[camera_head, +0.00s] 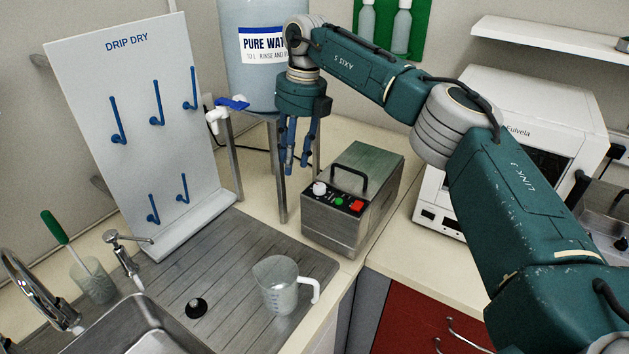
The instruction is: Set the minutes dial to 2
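A steel box with a green-grey top (362,165) and a black carry handle stands on the counter at the middle. On its sloped front panel are a white dial (320,188), a green button (339,201) and a red switch (356,206). The dial is likely the minutes dial; its markings and setting are too small to read. My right gripper (297,166) points down with its blue fingers apart and empty. In the picture it is just above and left of the dial, not touching it. My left gripper is out of view.
A pure water tank (248,75) on a metal stand, with a blue-handled tap (232,103), is behind my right gripper. A clear jug (277,285) stands on the drainboard (235,263) in front. A white oven-like unit (545,110) is behind my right arm.

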